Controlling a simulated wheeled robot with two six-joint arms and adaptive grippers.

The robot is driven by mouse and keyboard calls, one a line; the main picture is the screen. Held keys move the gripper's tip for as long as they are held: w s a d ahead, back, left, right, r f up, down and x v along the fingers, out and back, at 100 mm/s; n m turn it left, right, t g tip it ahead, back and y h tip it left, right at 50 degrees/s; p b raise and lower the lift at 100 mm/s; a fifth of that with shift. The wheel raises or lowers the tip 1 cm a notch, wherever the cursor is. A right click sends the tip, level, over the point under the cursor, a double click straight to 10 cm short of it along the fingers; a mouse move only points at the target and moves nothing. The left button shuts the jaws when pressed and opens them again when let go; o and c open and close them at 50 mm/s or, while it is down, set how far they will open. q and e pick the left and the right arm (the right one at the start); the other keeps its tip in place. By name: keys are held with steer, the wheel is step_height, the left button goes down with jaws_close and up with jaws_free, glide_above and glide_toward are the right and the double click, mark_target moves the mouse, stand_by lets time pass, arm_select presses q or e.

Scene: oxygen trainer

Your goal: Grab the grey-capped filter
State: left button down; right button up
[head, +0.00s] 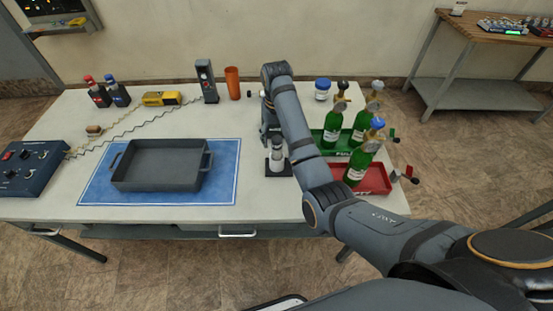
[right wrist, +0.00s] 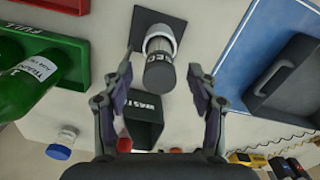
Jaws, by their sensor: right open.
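The grey-capped filter is a white cylinder with a dark grey cap, upright on a small dark square base. It shows in the right wrist view (right wrist: 160,58) and in the head view (head: 277,157), just left of my right forearm. My right gripper (right wrist: 160,70) is open, with one finger on each side of the filter's cap in the wrist view. No finger visibly touches it. In the head view my right gripper (head: 272,134) is directly behind and above the filter, partly hidden by my own arm. My left gripper is not in view.
A dark waste bin (right wrist: 144,128) stands close to the filter. Green bottles (head: 333,127) stand in green and red trays (head: 375,180) to the right. A grey tray (head: 160,180) rests on a blue mat (head: 228,180) to the left. A blue-lidded jar (head: 322,92) is behind.

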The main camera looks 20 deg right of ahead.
mark_target(277, 150)
steer(key=shift+w+f, duration=0.1)
steer(key=shift+f, duration=0.5)
steer(key=shift+r, duration=0.1)
step_height(277, 150, down, 5)
steer(key=shift+r, duration=0.2)
steer(key=shift+f, duration=0.2)
steer(key=c, duration=0.5)
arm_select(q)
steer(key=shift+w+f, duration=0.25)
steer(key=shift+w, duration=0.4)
arm_select(e)
jaws_close()
steer(key=shift+r, duration=0.1)
